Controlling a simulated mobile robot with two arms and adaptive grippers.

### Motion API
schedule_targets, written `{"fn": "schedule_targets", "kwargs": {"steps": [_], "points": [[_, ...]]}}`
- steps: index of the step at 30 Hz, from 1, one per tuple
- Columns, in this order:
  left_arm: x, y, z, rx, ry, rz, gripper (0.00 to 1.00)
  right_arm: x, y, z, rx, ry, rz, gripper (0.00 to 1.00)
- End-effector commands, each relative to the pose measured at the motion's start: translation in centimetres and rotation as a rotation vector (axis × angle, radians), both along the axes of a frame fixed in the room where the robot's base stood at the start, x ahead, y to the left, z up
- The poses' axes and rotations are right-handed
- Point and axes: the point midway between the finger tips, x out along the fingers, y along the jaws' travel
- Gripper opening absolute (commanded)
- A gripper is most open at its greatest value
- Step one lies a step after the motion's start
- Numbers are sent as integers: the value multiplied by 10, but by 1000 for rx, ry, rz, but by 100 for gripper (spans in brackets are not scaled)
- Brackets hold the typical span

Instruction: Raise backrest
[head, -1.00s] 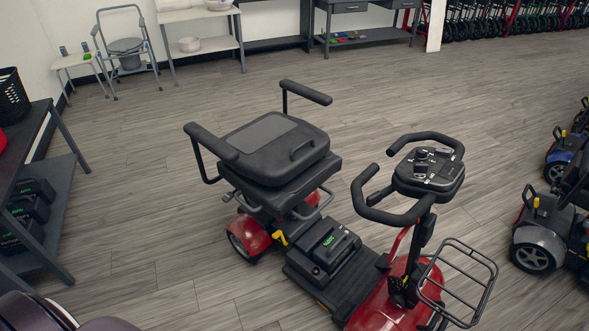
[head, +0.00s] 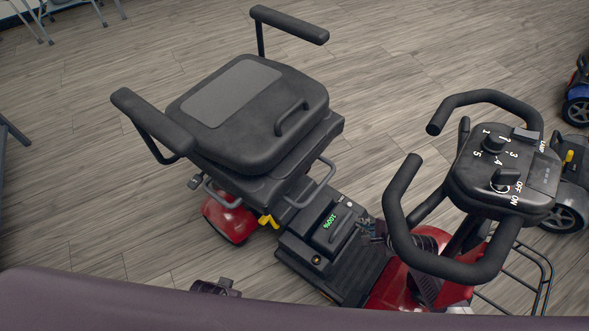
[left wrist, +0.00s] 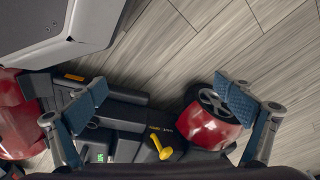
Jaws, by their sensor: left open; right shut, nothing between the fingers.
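The scooter's backrest (head: 250,105) lies folded flat over the seat (head: 265,170) in the head view, a grey panel on its upward face. A black loop handle (head: 292,118) sits near its right edge. My left gripper (left wrist: 168,106) is open and empty in the left wrist view, above the scooter's side. A yellow lever (left wrist: 160,147) and a red rear fender (left wrist: 208,124) show between and beside its fingers. The backrest cannot be made out surely there.
Armrests (head: 290,24) flank the backrest; the near one (head: 150,120) sticks out left. The tiller with handlebars (head: 505,170) stands at right. The battery box (head: 325,225) sits below the seat. Another scooter (head: 575,105) is at the right edge. Floor behind the seat is clear.

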Motion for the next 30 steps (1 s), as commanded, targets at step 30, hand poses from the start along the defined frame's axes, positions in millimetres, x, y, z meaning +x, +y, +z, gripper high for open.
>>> {"fn": "schedule_targets", "kwargs": {"steps": [30], "points": [[27,-1,158,-8,-113,19,96,65,181,208,985,390,-316,0]]}}
